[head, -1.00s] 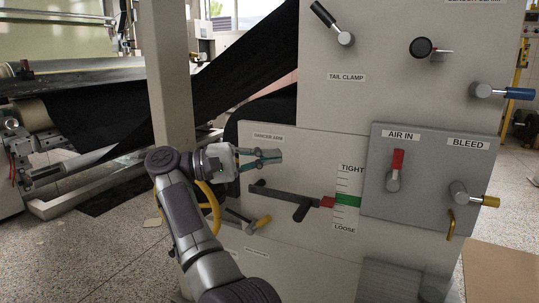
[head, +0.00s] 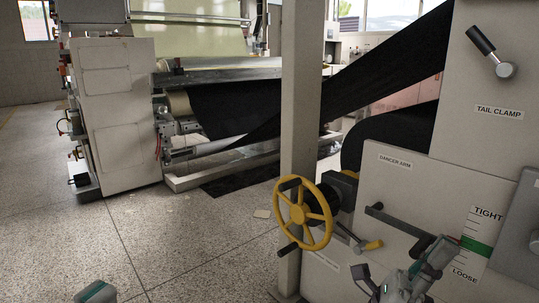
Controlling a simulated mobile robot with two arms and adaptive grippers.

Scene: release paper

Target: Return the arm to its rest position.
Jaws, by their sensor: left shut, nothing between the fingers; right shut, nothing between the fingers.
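My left gripper (head: 95,292) shows only its grey and teal tip at the bottom left edge, over the floor; it is shut and empty. My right gripper (head: 436,256) is at the lower right, in front of the machine panel (head: 395,185). Its fingers are shut with nothing between them, and they overlap the right end of the dark dancer arm lever (head: 395,220) in the picture. I cannot tell whether they touch it. Most of both arms is out of frame.
A yellow handwheel (head: 305,214) sticks out beside a grey post (head: 301,90). A yellow-tipped lever (head: 371,245) is right of it. The tail clamp lever (head: 491,50) is at the upper right. Black web (head: 375,75) runs behind. Speckled floor (head: 150,240) is clear at the left.

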